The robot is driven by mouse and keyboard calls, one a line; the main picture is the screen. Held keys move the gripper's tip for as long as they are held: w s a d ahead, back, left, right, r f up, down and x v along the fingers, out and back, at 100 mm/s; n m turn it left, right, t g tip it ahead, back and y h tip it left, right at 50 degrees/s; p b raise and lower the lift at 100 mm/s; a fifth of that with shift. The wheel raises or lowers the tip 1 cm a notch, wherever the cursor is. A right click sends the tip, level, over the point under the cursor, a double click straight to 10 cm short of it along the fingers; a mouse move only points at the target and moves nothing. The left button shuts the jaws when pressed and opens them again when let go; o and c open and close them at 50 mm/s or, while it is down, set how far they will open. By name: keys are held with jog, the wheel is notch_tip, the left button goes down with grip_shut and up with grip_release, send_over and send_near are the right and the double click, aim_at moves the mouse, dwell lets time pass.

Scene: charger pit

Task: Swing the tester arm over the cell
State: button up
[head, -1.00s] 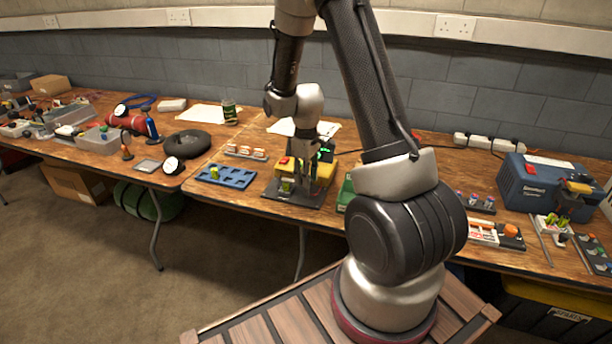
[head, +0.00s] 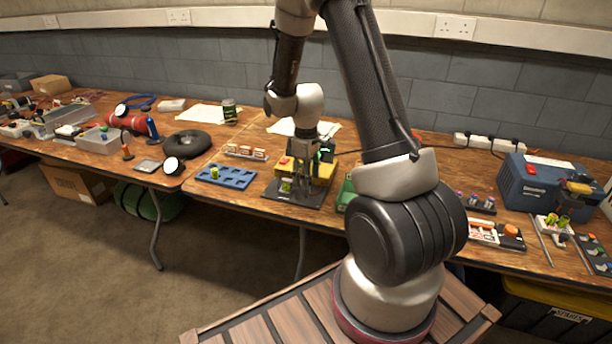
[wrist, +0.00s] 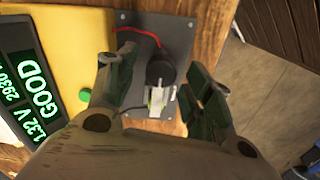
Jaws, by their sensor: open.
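The cell tester, a yellow box (wrist: 65,42) on a dark plate (wrist: 176,45), shows green "GOOD" and 1.32 V on its screen (wrist: 30,90) in the wrist view. A black round post (wrist: 160,70) with a red wire stands on the plate; I take it for the tester arm's pivot. A pale clip-like piece and a green-yellow cell (wrist: 157,100) sit below it. My gripper (wrist: 160,88) is open, one finger on each side of the post and cell. In the head view my gripper (head: 306,185) hangs over the tester's dark plate (head: 285,196). Contact cannot be told.
A blue tray (head: 228,178) holding a green cell stands left of the tester, with a rack of white-and-orange items (head: 246,152) behind it. A blue charger box (head: 535,185) stands at the right. The table's front edge is close to the plate.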

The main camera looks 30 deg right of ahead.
notch_tip(320, 180, up, 12)
dwell(0.4)
dwell(0.4)
